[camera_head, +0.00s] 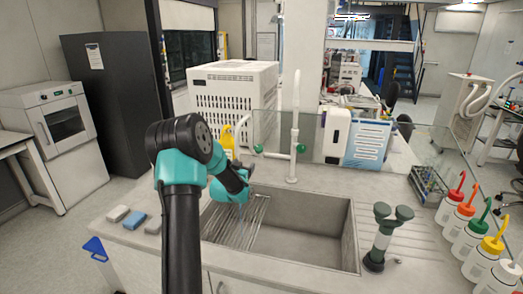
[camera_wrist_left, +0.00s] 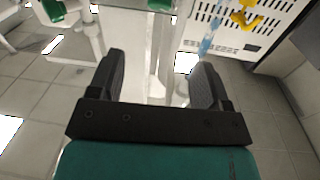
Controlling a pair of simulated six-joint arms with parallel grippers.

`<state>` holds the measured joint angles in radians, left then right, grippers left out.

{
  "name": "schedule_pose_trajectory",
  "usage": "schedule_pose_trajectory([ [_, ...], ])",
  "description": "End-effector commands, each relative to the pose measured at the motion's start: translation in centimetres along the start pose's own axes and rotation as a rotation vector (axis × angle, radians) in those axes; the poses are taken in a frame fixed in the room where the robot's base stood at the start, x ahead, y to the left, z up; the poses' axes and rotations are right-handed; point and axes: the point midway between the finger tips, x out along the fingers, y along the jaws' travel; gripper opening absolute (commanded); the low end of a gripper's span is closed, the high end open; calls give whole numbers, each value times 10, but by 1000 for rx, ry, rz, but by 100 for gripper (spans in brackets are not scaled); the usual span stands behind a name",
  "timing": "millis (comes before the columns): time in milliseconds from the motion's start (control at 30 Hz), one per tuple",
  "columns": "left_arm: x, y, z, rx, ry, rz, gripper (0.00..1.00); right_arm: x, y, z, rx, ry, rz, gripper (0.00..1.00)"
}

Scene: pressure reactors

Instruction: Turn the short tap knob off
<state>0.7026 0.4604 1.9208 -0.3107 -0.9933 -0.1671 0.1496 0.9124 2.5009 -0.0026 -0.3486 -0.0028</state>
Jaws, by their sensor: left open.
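The white tap (camera_head: 293,150) stands behind the sink and has two green knobs. One knob (camera_head: 258,148) is on the short side branch at the left, and the other (camera_head: 300,148) is by the tall column. My left gripper (camera_head: 246,172) is just below and left of the branch knob, partly hidden by my own arm. In the left wrist view my left gripper (camera_wrist_left: 160,80) is open, with nothing held between its fingers. A green part (camera_wrist_left: 160,8) shows beyond the gap, at the top edge. Another green part (camera_wrist_left: 52,9) is at upper left. My right gripper is not in view.
The sink (camera_head: 310,235) with a draining rack (camera_head: 235,225) lies below the gripper. A yellow bottle (camera_head: 226,137) stands behind it. Dark green taps (camera_head: 380,235) stand at the right of the sink. Sponges (camera_head: 135,220) lie at the left. A glass screen (camera_head: 400,155) runs behind.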

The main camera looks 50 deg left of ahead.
Motion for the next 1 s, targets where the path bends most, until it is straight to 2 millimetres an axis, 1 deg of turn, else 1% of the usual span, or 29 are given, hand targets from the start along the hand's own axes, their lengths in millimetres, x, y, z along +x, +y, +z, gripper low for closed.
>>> schedule_pose_trajectory([
  [133,8,0,1,-1,0,0,72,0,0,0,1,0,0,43],
  [267,22,0,0,-1,1,0,72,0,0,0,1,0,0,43],
  [700,89,0,0,-1,1,-1,72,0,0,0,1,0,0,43],
  [1000,131,1,1,-1,1,0,72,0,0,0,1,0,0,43],
])
